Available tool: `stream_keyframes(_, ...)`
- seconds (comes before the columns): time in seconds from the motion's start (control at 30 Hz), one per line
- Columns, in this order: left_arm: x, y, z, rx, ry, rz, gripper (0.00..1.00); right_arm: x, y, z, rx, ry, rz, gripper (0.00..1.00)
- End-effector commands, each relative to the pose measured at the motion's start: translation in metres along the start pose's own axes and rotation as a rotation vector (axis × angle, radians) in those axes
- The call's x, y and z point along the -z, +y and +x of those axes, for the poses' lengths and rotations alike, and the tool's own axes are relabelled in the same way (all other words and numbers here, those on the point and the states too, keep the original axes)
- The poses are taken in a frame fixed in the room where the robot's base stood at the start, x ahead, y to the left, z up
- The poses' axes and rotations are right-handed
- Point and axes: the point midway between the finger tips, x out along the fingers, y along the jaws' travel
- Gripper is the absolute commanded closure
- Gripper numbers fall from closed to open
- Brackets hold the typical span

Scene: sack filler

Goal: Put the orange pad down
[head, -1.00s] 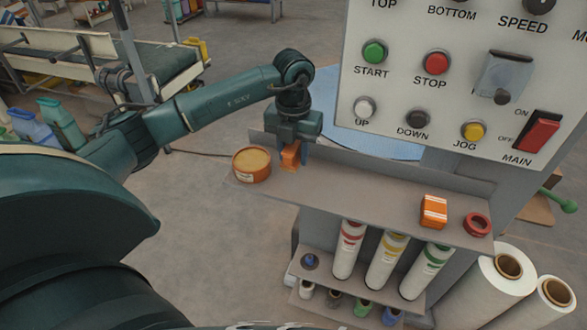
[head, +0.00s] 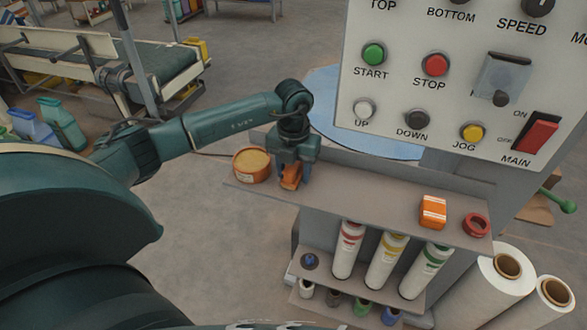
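The orange pad (head: 291,178) is between the fingers of my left gripper (head: 292,174), which is shut on it. The pad is low over the grey shelf (head: 365,195) below the control panel, close to its left end. I cannot tell whether the pad's underside touches the shelf. The gripper body hides the pad's upper part. My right gripper is not in view.
A round orange tin (head: 250,166) stands just left of the pad. An orange box (head: 433,211) and a red ring (head: 475,224) sit at the shelf's right end. The shelf's middle is clear. The control panel (head: 455,75) overhangs behind.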

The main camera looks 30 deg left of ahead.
Motion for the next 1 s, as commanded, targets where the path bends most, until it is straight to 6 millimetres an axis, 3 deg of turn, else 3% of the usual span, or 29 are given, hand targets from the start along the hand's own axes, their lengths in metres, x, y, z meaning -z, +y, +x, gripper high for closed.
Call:
stream_keyframes(0.13,0.000,0.000,0.000,0.000,0.000,0.000,0.43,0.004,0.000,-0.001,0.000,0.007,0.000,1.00)
stream_keyframes(0.47,0.000,0.000,-0.005,0.000,-0.001,0.000,0.43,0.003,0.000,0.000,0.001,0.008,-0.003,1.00)
stream_keyframes(1.0,0.001,-0.008,-0.112,0.001,-0.004,0.000,0.43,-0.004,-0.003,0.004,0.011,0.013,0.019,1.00)
